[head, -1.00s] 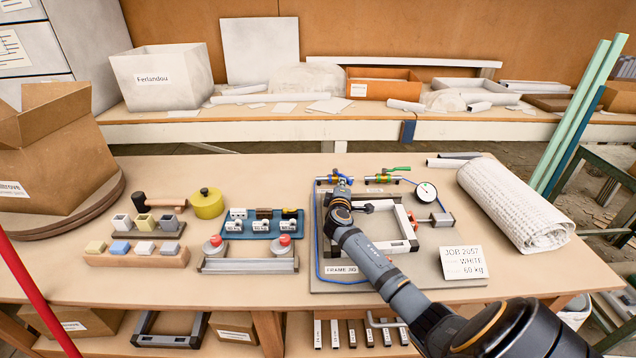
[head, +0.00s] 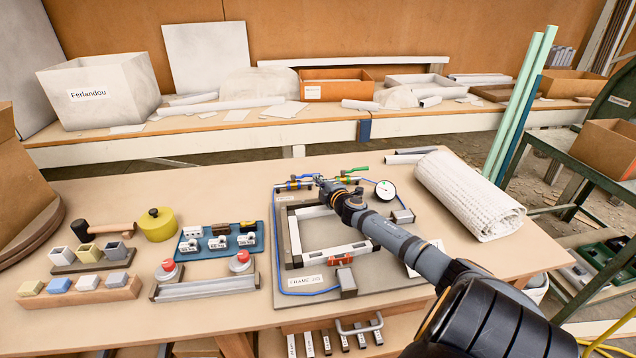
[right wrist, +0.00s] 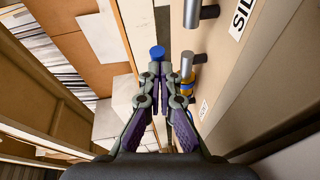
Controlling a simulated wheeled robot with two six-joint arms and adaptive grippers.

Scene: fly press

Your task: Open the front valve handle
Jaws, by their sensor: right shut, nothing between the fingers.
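Two small brass valves stand at the back edge of the frame jig board in the head view. The left one has a blue handle (head: 303,176), the right one a green handle (head: 356,169). I cannot tell from labels which is the front one. My right gripper (head: 319,179) is at the blue-handled valve and partly hides it. In the right wrist view the fingers (right wrist: 165,68) are shut and empty. The blue handle's end (right wrist: 157,53) shows just beyond the fingertips; contact is unclear. The brass valve body (right wrist: 187,84) is right beside them. My left gripper is not in view.
A pressure gauge (head: 385,190) stands right of the valves. The jig board (head: 380,268) carries a grey-white frame and a red clamp (head: 342,260). A rolled sheet (head: 470,195) lies to the right. Weights on a blue tray (head: 190,246) stand left. A blue hose edges the board.

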